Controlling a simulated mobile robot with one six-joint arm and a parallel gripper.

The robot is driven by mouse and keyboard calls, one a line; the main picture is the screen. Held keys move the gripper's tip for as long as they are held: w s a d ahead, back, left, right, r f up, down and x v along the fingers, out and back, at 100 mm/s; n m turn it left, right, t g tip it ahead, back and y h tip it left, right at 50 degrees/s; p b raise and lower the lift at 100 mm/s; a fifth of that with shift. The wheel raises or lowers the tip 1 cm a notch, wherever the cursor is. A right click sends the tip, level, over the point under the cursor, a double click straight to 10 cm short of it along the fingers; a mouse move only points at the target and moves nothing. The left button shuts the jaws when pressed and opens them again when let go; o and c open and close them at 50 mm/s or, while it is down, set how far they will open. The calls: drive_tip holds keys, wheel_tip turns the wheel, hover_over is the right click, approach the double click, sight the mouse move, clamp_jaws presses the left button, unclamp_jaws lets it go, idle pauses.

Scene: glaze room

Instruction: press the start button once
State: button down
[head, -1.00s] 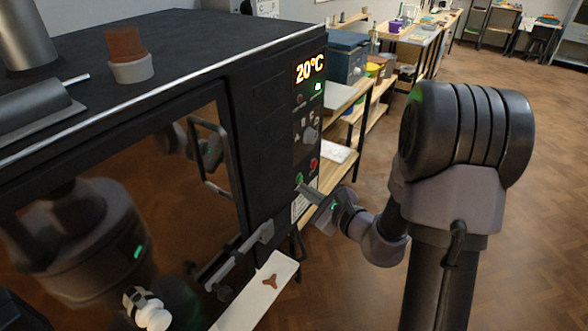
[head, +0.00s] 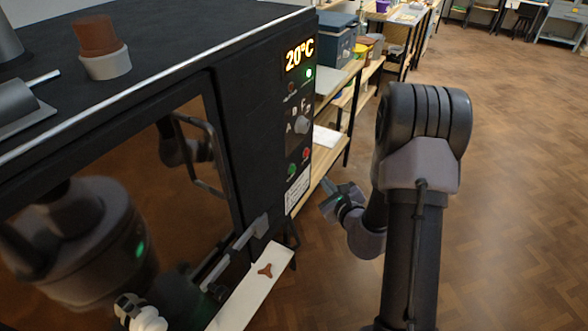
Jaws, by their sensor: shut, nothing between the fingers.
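The black kiln (head: 245,130) fills the left of the head view, with a control panel on its right front edge. On the panel, a green button (head: 292,169) sits low, beside a red button (head: 306,154). I take the green one as the start button; its label is too small to read. My gripper (head: 326,203) is shut and empty, to the right of and below the green button, with a gap between them. The display (head: 299,55) reads 20°C, and a green lamp (head: 309,72) glows just below it.
A knob (head: 302,123) sits above the buttons. A pale ledge (head: 246,295) with a brown three-armed piece (head: 265,270) juts out below the kiln door. Wooden shelves (head: 318,188) stand behind the panel. The floor (head: 510,190) on the right is open.

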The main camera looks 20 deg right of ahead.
drive_tip(key=w+a+p, duration=0.1)
drive_tip(key=w+a, duration=0.3)
drive_tip(key=w, duration=0.1)
drive_tip(key=shift+w+a, duration=0.2)
drive_tip(key=shift+w, duration=0.1)
drive_tip(key=shift+a, duration=0.1)
idle(1.8)
drive_tip(key=shift+w+a, duration=0.15)
drive_tip(key=shift+w, duration=0.15)
drive_tip(key=shift+w+a+p, duration=0.25)
drive_tip(key=shift+w+p, duration=0.1)
idle(0.6)
drive_tip(key=shift+s+d, duration=0.5)
drive_tip(key=shift+s, duration=0.2)
drive_tip(key=s+d, duration=0.1)
drive_tip(key=s, duration=0.1)
drive_tip(key=s+d+b, duration=0.1)
drive_tip(key=s+d, duration=0.1)
idle(0.5)
